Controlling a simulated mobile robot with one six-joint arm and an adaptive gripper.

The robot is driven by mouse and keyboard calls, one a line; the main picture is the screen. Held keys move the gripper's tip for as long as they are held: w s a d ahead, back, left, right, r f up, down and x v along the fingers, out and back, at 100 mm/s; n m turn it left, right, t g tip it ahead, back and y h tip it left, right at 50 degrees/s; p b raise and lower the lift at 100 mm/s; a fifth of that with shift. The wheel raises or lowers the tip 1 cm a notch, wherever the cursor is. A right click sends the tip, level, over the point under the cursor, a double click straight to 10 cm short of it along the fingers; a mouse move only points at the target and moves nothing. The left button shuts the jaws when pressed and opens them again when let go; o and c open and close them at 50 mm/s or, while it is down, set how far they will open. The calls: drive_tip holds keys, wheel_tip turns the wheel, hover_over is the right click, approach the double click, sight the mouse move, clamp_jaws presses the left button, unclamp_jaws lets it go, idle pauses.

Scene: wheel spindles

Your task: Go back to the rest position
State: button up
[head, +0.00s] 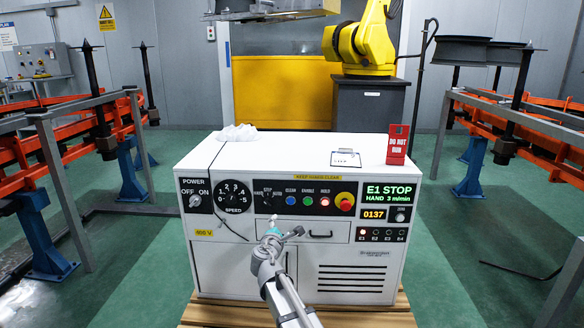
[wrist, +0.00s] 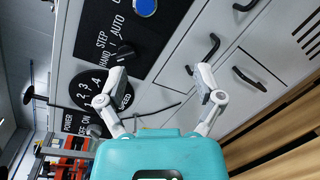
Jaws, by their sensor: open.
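My gripper (head: 273,231) is in front of the white control cabinet (head: 218,262), near the lower left-middle of its panel, at the end of my raised arm. In the wrist view my gripper (wrist: 158,90) has its two fingers spread apart with nothing between them. The mode selector knob (wrist: 124,54) and the speed dial (wrist: 112,90) lie beyond the left finger in that view. Black drawer and door handles (wrist: 204,52) lie beyond the right finger. I cannot tell how close the fingertips are to the panel.
The cabinet stands on a wooden pallet (head: 300,315). Its panel has a red stop button (head: 345,201) and a lit green display (head: 388,195). A clipboard (head: 346,157) and red sign (head: 397,144) are on top. Orange rails (head: 60,140) flank it.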

drive_tip(key=s+d+f+m+g+h+p, duration=0.1)
drive_tip(key=s+d+f+m+g, duration=0.3)
drive_tip(key=d, duration=0.3)
drive_tip(key=s+d+f+m+g+h+p, duration=0.1)
drive_tip(key=s+d+m+g, duration=0.1)
drive_tip(key=s+d+m, duration=0.35)
drive_tip(key=s+d+f+m+g+h+p, duration=0.1)
drive_tip(key=s+d+f+m+g, duration=0.3)
drive_tip(key=d, duration=0.4)
drive_tip(key=s+d+f+m+g+y+p, duration=0.1)
drive_tip(key=s+d+m+g+y+p, duration=0.15)
drive_tip(key=s+m+g+y, duration=0.9)
drive_tip(key=s+r+n+t+h+p, duration=0.1)
drive_tip(key=s+r+t+h+p, duration=0.1)
drive_tip(key=r+p, duration=1.6)
drive_tip(key=s+r+n+t+h+p, duration=0.1)
drive_tip(key=r+t+h+p, duration=0.1)
drive_tip(key=r+p, duration=1.6)
drive_tip(key=shift+s+a+r+t+h+p, duration=0.15)
drive_tip(key=shift+s+r+t+h+p, duration=0.2)
drive_tip(key=shift+h+p, duration=0.5)
drive_tip(key=shift+f, duration=0.1)
